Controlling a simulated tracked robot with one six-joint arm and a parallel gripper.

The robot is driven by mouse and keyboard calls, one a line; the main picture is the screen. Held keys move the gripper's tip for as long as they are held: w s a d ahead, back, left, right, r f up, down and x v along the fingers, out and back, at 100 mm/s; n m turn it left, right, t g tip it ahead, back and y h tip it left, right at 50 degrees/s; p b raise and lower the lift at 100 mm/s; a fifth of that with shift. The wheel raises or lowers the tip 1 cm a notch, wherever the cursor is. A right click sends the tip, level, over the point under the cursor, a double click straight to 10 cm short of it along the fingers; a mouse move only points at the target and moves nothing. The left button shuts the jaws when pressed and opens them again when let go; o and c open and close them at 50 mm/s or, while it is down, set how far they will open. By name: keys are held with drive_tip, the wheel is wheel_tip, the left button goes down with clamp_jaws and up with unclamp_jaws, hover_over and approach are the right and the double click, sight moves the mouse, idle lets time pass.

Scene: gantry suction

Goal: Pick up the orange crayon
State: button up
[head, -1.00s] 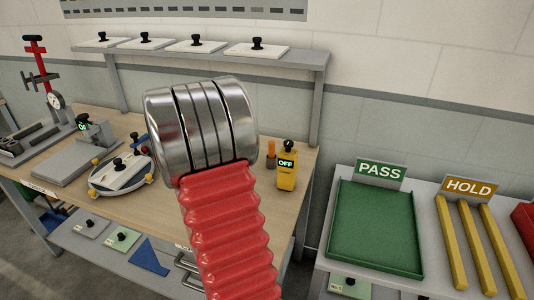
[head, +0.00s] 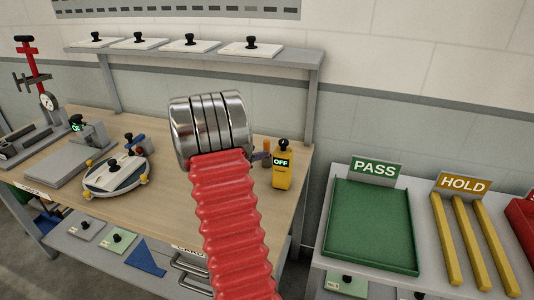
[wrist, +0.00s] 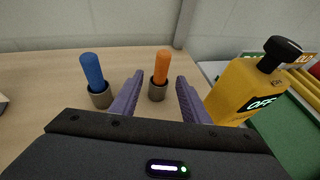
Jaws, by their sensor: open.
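The orange crayon (wrist: 161,66) stands upright in a small grey cup (wrist: 157,92) in the wrist view. Its upper part also shows in the head view (head: 266,146), close to the yellow device. My gripper (wrist: 158,88) is open, with one purple finger to the left of the crayon and the other to the right. The crayon appears in the gap between the fingers, and I cannot tell how far beyond the fingertips it stands. In the head view my red bellows arm and metal wrist hide most of the gripper.
A blue crayon (wrist: 91,70) stands in its own grey cup left of my gripper. A yellow device reading OFF (wrist: 250,92) stands close on the right, also in the head view (head: 282,172). A green PASS tray (head: 368,262) lies further right. Open wooden tabletop (wrist: 40,70) is at left.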

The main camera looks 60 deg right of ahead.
drive_tip(key=x, duration=0.6)
drive_tip(key=shift+x, duration=2.6)
drive_tip(key=shift+c, duration=0.5)
clamp_jaws()
